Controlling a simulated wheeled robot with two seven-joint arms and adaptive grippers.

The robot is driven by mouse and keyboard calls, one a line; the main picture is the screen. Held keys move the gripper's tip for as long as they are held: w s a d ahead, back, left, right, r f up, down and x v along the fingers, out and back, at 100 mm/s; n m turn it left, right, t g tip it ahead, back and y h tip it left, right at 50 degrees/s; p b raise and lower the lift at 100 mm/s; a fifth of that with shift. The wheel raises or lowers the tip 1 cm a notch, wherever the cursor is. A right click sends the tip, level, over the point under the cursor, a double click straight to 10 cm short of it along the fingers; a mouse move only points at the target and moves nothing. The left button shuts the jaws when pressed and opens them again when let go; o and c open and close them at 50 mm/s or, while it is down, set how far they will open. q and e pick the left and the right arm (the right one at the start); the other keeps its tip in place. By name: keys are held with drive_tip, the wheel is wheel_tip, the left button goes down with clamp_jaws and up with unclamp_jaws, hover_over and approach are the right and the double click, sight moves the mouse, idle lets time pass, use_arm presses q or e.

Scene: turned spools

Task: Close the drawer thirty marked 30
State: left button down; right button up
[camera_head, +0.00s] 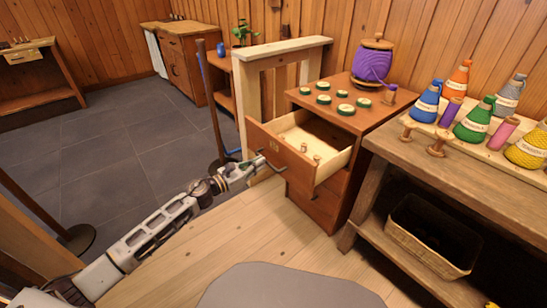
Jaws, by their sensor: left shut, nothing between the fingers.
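The open drawer (274,145) juts out from the top of a small reddish-brown wooden cabinet (353,187). It has a dark metal handle on its front and a small marking too small to read. A few small wooden spools (304,148) stand in its pale interior. My left gripper (256,164) is shut and empty, right at the drawer front beside the handle. I cannot tell whether it touches the front. The closed drawers below lie partly behind the open one. My right gripper is not in view.
Several green-and-cream discs (345,109) and a large purple spool (372,64) stand on the cabinet top. A workbench (450,160) with coloured thread cones stands close on the right, a wicker basket (433,235) on its shelf. A pale wooden frame (250,95) stands behind the drawer.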

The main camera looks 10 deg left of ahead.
sight(280, 153)
use_arm(q)
drive_tip(key=shift+x, duration=2.05)
drive_tip(key=shift+b+x, duration=0.3)
drive_tip(key=shift+x, duration=0.55)
drive_tip(key=shift+w+d, duration=0.35)
drive_tip(key=shift+w, duration=0.1)
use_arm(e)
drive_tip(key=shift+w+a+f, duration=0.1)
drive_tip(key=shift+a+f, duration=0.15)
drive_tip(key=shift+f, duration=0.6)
use_arm(q)
drive_tip(key=shift+w+d, duration=0.15)
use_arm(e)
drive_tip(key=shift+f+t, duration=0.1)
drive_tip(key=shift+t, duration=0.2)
